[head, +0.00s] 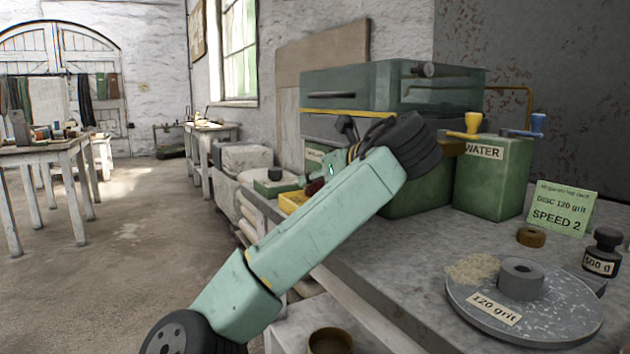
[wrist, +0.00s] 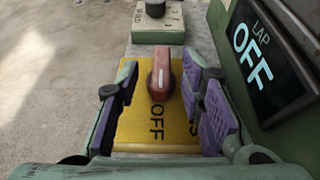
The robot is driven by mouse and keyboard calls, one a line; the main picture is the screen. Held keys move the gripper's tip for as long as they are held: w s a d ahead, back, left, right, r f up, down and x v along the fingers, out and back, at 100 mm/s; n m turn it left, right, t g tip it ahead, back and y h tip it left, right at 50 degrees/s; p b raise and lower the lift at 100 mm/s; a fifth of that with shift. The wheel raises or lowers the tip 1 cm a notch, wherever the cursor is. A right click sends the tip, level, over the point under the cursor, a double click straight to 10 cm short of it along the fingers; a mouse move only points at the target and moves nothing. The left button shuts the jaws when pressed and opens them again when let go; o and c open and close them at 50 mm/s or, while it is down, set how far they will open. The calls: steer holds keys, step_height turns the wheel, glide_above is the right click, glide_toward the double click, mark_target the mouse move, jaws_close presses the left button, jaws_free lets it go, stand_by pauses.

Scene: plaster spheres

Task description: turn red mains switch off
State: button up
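The red mains switch (wrist: 161,75) is a rotary knob on a yellow plate (wrist: 128,76) in the wrist view. Its grip runs nearly up and down the picture, with the near end towards the word OFF on the plate. My gripper (wrist: 157,87) is open, with one purple-padded finger on each side of the knob. I see gaps between the fingers and the knob; the right finger is closer. Other lettering on the plate is partly hidden by the right finger. In the head view my arm hides most of the switch, and the yellow plate (head: 291,201) shows beside it.
A dark display (wrist: 262,55) beside the switch reads LAP OFF. A green box with a black knob (wrist: 155,18) lies beyond the plate. The bench also holds a green WATER tank (head: 490,185) and a 120 grit disc (head: 560,300). Open floor lies left.

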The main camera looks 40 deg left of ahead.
steer(key=v, duration=0.4)
steer(key=shift+s+d+r, duration=0.15)
steer(key=shift+r, duration=0.1)
steer(key=shift+s+d+r, duration=0.15)
steer(key=shift+s+d, duration=0.1)
steer(key=shift+d, duration=0.35)
